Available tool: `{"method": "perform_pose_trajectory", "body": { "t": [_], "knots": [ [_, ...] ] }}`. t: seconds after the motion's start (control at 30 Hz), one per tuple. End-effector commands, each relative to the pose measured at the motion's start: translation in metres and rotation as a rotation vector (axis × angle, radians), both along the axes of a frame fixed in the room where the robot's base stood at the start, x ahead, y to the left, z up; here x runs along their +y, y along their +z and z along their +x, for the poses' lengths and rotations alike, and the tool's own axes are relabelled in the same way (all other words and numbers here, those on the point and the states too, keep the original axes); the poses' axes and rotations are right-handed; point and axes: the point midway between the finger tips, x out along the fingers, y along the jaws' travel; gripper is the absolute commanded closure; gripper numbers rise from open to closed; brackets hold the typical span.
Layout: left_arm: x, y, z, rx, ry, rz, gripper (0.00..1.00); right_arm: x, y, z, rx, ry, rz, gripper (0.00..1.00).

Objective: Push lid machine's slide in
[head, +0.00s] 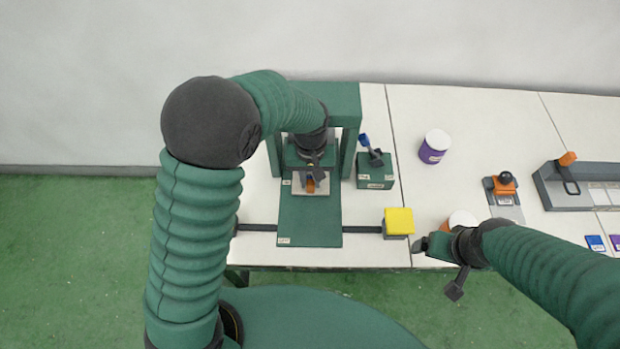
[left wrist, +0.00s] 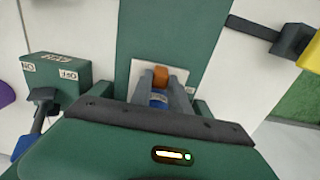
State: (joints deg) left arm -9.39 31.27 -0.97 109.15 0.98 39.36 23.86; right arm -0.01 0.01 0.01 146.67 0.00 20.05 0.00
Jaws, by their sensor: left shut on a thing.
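The lid machine (head: 347,98) is a green frame on a green base plate (head: 310,224), standing at the left of the table. Its slide (head: 298,188), a pale plate with an orange handle (head: 311,185), lies at the machine's front opening. In the left wrist view the handle (left wrist: 160,75) shows between my finger tips, with the pale slide (left wrist: 192,73) around it. My left gripper (head: 313,178) is shut on the handle. The slide's far part is hidden under my gripper and the frame. My right gripper (head: 437,270) is open and empty near the table's front edge.
A yellow-topped block (head: 398,220) sits on a dark bar. A purple can (head: 434,147), an orange can (head: 461,219) and an orange-and-grey device (head: 504,190) stand farther right.

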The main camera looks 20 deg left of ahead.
Motion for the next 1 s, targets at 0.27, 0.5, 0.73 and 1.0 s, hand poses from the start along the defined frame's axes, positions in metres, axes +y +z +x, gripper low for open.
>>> {"method": "perform_pose_trajectory", "body": {
  "t": [0.27, 0.5, 0.73, 1.0],
  "knots": [
    [0.002, -0.001, 0.0, 0.004, 0.0, 0.003, 0.56, 0.0, 0.0, 0.0, 0.0, 0.0, 0.0, 0.13],
    [0.002, 0.001, 0.0, 0.003, 0.0, 0.002, 0.56, 0.0, 0.0, 0.0, 0.0, 0.0, 0.0, 0.13],
    [-0.001, 0.037, -0.002, 0.004, -0.002, 0.003, 0.56, 0.0, 0.004, 0.0, 0.0, 0.0, 0.0, 0.13],
    [-0.024, 0.041, -0.083, 0.005, -0.006, 0.004, 0.56, 0.0, 0.002, 0.0, 0.0, 0.0, 0.0, 0.13]
  ]
}}
